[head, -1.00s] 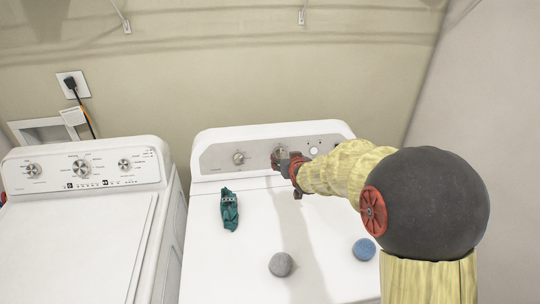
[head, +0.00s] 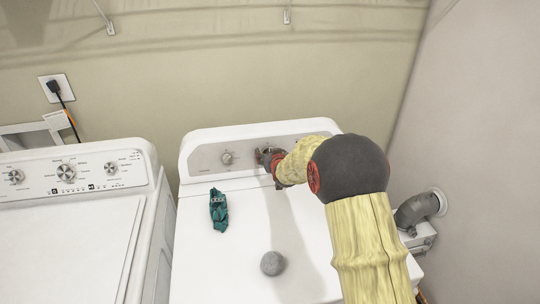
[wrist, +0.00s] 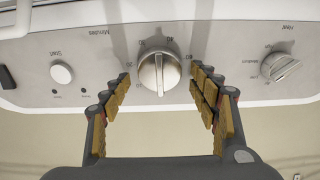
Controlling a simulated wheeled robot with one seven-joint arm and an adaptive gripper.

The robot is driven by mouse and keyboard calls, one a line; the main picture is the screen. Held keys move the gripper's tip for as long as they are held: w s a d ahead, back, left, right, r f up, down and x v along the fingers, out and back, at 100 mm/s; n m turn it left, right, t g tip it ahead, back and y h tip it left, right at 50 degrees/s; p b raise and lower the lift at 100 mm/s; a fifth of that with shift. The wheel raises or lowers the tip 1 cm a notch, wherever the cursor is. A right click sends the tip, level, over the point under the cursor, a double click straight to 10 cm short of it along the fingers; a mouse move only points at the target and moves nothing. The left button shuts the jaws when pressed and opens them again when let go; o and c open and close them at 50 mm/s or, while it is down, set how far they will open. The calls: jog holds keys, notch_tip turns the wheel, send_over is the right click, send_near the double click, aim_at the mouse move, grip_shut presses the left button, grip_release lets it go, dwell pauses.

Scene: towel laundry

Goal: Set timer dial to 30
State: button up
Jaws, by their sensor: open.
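The timer dial (wrist: 159,73) is a round silver knob with a raised grip bar, on the dryer's control panel. My gripper (wrist: 160,78) is open, one finger on each side of the dial, with gaps showing on both sides. In the head view my gripper (head: 268,161) is at the panel and mostly hides the dial.
The Start button (wrist: 62,73) and the Heat knob (wrist: 281,67) flank the dial. A teal cloth packet (head: 218,210) and a grey ball (head: 272,263) lie on the dryer top (head: 200,270). A washer (head: 70,240) stands at left, a grey duct (head: 418,210) at right.

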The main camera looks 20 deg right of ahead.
jog(key=shift+c, duration=1.1)
jog(key=c, duration=0.9)
